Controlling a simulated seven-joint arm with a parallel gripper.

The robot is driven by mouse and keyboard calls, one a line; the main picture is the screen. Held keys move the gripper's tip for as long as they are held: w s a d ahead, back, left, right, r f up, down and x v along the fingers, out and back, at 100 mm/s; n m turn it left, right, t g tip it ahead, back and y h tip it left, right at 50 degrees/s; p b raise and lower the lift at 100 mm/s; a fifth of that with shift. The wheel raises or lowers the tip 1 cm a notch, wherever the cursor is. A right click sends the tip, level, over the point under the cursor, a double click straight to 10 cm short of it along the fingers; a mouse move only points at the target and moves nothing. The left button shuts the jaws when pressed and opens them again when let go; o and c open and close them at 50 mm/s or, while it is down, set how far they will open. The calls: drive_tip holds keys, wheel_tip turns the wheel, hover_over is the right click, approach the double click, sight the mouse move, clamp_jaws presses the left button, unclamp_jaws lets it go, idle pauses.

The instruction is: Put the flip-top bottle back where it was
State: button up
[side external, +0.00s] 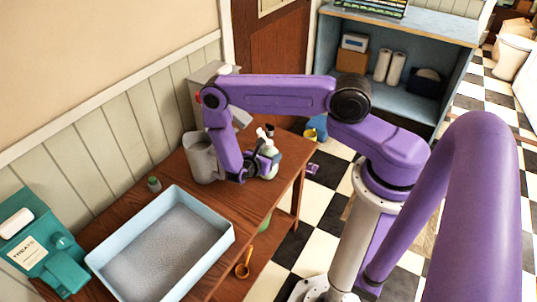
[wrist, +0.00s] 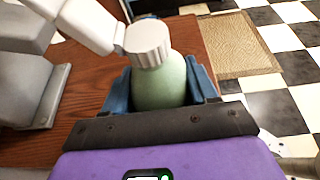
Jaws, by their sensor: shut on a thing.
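The flip-top bottle has a pale green body and a white ribbed cap. It shows near the back right of the wooden table (side external: 262,200) in the side external view (side external: 270,155), and upright between my fingers in the wrist view (wrist: 160,88). A white piece (wrist: 75,20) reaches left from the cap; I cannot tell whether it is the flipped lid. My gripper (wrist: 162,82) is shut on the bottle's body with a blue finger on each side. It also shows low over the table in the side external view (side external: 256,170). The bottle's base is hidden, so I cannot tell whether it touches the table.
A grey bucket-like container (side external: 200,158) stands just left of my gripper. A pale blue basin (side external: 100,262) fills the table's front, with a small green-capped jar (side external: 154,184) behind it. A teal box (side external: 62,272) is at far left. A small dark object (side external: 270,130) stands behind the bottle.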

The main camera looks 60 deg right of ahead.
drive_tip(key=shift+f, duration=0.3)
drive_tip(key=o, duration=1.2)
drive_tip(key=shift+a, duration=0.1)
drive_tip(key=v, duration=1.7)
drive_tip(key=a+r+m+y, duration=0.2)
drive_tip(key=a+r, duration=0.1)
drive_tip(key=r, duration=0.5)
drive_tip(key=s+r+m+y, duration=0.1)
drive_tip(key=s+r+y, duration=0.3)
drive_tip(key=s+r, duration=0.2)
drive_tip(key=s+r+m+y, duration=0.1)
drive_tip(key=s+r+y, duration=0.3)
drive_tip(key=s+r, duration=0.3)
drive_tip(key=s+r+m+y, duration=0.1)
drive_tip(key=s+r+y, duration=0.2)
drive_tip(key=s+r, duration=0.3)
drive_tip(key=shift+s+a+r+m+y, duration=0.1)
drive_tip(key=shift+s+a+m+y, duration=0.1)
drive_tip(key=shift+s, duration=0.65)
drive_tip(key=shift+s+a+r+m+y, duration=0.1)
drive_tip(key=shift+s+y, duration=0.1)
drive_tip(key=shift+s, duration=0.65)
